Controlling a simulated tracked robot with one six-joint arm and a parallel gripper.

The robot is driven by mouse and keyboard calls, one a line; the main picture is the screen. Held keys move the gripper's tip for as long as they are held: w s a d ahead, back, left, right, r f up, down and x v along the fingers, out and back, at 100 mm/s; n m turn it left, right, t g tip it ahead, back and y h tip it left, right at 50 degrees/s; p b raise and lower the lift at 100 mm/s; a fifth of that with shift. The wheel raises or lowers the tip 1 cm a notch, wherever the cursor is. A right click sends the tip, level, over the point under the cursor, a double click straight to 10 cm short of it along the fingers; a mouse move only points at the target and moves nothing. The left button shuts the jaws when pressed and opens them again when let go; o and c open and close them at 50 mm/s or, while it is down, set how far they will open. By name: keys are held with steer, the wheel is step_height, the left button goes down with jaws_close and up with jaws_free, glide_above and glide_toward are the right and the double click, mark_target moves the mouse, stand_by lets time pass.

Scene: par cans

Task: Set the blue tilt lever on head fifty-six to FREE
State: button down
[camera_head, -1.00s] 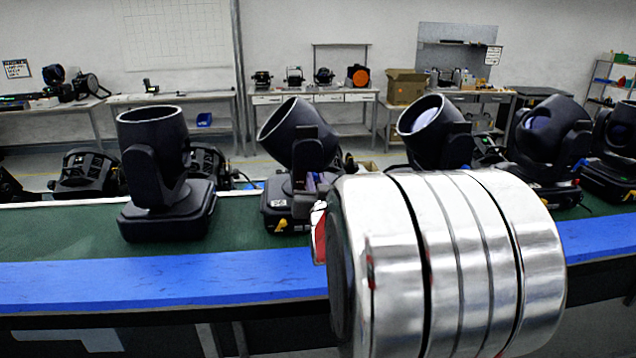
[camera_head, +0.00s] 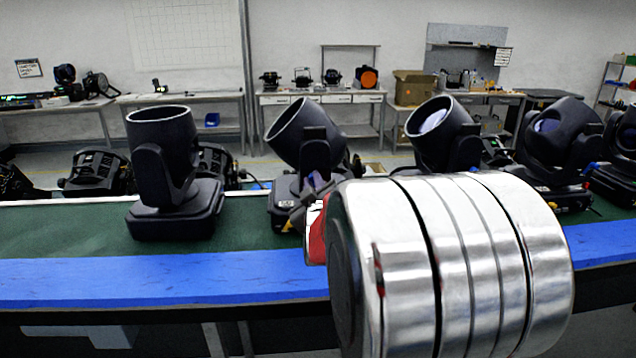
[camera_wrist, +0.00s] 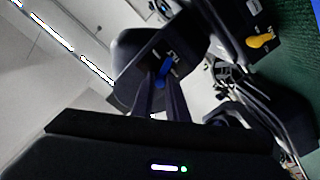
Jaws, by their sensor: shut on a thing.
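The moving head in front of my arm (camera_head: 305,135) stands on the green bench strip, its barrel tilted up to the left. A small label sits on its base, too small to read surely. In the wrist view its dark yoke side (camera_wrist: 135,55) carries the blue tilt lever (camera_wrist: 163,69), with white lettering beside it that I cannot read clearly. My gripper (camera_wrist: 161,88) reaches to the lever with both dark fingers and is shut on it. The fingertips hide part of the lever. In the head view my silver wrist hides the head's lower right side.
A yellow lever (camera_wrist: 260,41) sits on the head's base in the wrist view. Another moving head (camera_head: 170,165) stands to the left, and one with its barrel tilted (camera_head: 440,130) to the right. The blue front edge (camera_head: 150,280) of the bench is clear.

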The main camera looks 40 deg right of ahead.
steer(key=shift+w+a+f+n, duration=0.15)
steer(key=shift+a+f+n, duration=0.1)
steer(key=shift+n, duration=0.75)
steer(key=c, duration=1.7)
jaws_free()
steer(key=shift+c, duration=0.2)
steer(key=shift+r, duration=0.1)
